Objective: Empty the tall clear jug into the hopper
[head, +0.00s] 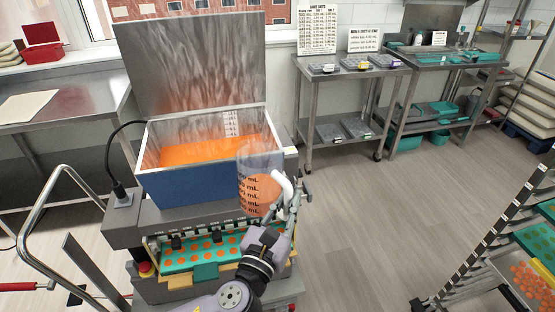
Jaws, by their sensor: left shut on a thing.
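The tall clear jug (259,184) has dark mL markings and a white handle, and orange liquid shows in it. It is upright or nearly so at the front right corner of the hopper (185,188). My left gripper (283,205) is shut on the jug at its handle side; the fingertips are partly hidden. The hopper is a blue-fronted box with its metal lid (190,65) raised. Orange liquid (205,153) lies inside it. My right gripper is out of view.
Below the hopper, a teal mould tray (205,253) with orange-filled cavities sits in the depositor. A rack with trays (530,285) stands at the right. Steel tables with scales (355,62) stand behind. The floor between is clear.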

